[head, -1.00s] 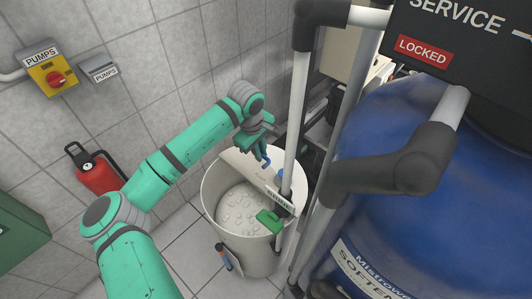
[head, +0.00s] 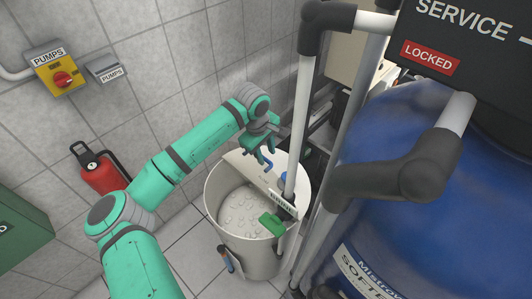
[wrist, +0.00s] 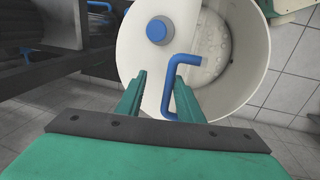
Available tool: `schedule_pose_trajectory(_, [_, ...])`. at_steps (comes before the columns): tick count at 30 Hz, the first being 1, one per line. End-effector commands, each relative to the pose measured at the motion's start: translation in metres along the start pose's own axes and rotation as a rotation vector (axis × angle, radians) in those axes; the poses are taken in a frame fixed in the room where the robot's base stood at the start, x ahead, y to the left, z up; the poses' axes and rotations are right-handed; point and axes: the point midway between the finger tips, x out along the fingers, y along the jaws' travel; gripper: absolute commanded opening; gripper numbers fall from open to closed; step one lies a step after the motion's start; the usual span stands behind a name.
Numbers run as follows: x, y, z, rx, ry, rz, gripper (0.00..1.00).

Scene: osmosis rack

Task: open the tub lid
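The white round tub (head: 222,205) stands on the tiled floor, with pale pellets visible in its open front part. A pale lid panel (head: 245,165) covers the back part. A bent blue handle (head: 267,164) stands on the lid; the handle also shows in the wrist view (wrist: 180,62). My gripper (head: 262,150) is over the lid at the handle. In the wrist view my gripper (wrist: 160,78) has its two green fingers apart, with the handle against or just beside the right fingertip. Contact cannot be told. A round blue cap (wrist: 156,31) lies beyond the fingers.
A vertical grey pipe (head: 299,130) stands close to the right of the tub, with a large blue tank (head: 440,210) beyond it. A tiled wall rises behind. A red extinguisher (head: 98,175) hangs at left.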

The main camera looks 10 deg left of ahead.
Motion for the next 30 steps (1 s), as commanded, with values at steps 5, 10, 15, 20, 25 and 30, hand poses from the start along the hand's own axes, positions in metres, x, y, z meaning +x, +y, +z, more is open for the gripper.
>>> schedule_pose_trajectory(5, [0.005,0.0,0.0,-0.004,-0.003,0.0,0.29])
schedule_pose_trajectory(10, [-0.019,0.001,0.0,-0.001,0.0,0.003,0.29])
schedule_pose_trajectory(15, [-0.054,0.001,0.0,0.0,0.003,0.005,0.29])
schedule_pose_trajectory(20, [-0.083,-0.001,0.001,0.0,0.003,0.003,0.29])
schedule_pose_trajectory(25, [-0.103,-0.001,0.001,0.0,0.002,0.004,0.29])
schedule_pose_trajectory(30, [-0.11,-0.001,0.002,0.0,0.002,0.002,0.29])
